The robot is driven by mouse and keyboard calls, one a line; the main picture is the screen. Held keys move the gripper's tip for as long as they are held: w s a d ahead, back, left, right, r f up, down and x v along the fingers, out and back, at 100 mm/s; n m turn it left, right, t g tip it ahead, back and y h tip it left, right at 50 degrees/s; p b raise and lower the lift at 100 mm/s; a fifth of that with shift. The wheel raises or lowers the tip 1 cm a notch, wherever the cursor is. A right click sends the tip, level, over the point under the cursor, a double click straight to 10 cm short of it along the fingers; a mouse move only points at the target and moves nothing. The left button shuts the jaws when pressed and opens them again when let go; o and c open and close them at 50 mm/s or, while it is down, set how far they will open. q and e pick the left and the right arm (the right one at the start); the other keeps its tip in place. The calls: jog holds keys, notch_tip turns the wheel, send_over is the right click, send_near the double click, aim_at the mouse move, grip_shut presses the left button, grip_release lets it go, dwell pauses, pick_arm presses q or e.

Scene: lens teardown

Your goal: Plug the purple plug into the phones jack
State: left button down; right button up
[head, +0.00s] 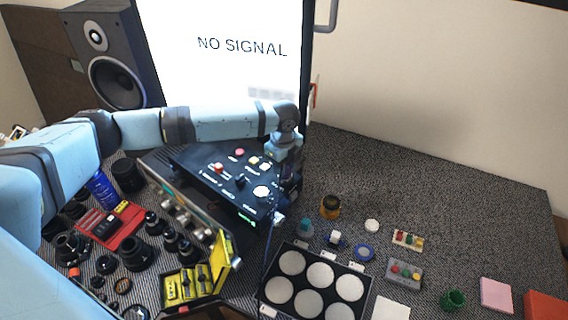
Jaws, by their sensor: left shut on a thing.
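My left arm reaches in from the left, over a black control box (207,174) with a red button, knobs and white labels. My left gripper (286,196) points down at the right edge of this box, close beside it. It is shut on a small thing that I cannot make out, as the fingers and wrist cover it. I cannot pick out the purple plug's colour. The phones jack cannot be told apart on the box; its right side is partly behind my gripper. My right gripper is not in view.
A monitor (225,45) reading NO SIGNAL and a speaker (112,55) stand behind. Lens parts, a red tray (128,228) and a yellow case (192,285) crowd the left. A black tray of white discs (270,290) lies in front.

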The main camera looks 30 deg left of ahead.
pick_arm(q)
jog(key=shift+f, duration=0.2)
jog(key=c, duration=0.8)
grip_release()
